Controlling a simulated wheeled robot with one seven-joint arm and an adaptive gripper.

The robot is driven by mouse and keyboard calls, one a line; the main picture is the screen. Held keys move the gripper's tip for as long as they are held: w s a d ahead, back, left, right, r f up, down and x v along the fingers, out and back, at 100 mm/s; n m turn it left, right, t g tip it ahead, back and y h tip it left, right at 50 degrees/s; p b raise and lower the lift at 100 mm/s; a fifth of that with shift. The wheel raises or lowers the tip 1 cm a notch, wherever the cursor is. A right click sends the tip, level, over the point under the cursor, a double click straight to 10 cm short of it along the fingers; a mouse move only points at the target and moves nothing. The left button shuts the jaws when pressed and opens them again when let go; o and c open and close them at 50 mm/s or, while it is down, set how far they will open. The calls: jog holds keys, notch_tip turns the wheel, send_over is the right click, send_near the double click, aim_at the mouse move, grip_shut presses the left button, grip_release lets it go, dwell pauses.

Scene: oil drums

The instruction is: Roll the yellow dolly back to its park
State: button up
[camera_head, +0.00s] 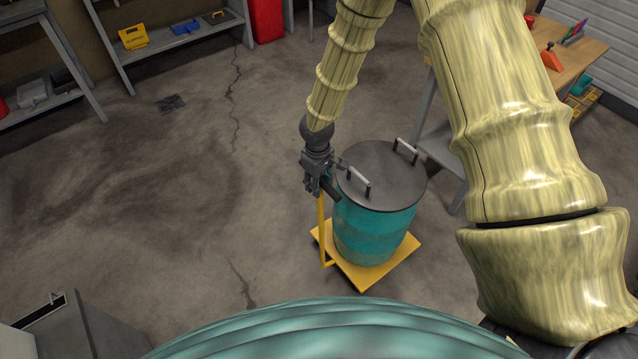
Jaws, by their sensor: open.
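The yellow dolly (364,279) stands on the concrete floor right of the picture's middle. A thin yellow upright post (321,232) rises at its left side. A teal drum (373,228) with a dark grey lid and two pale handles stands upright on the dolly and hides most of its deck. My gripper (314,186) is open at the upper end of the post, left of the drum's lid. I cannot tell whether its fingers touch the post. The post's top is partly hidden by the gripper. I cannot make out a marked park for the dolly.
Metal shelves (170,42) and a red container (266,20) stand at the back. A wooden-topped workbench (577,60) is at the right. A grey cabinet (62,328) is at lower left.

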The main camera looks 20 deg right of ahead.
jog(key=shift+f, duration=0.7)
grip_shut()
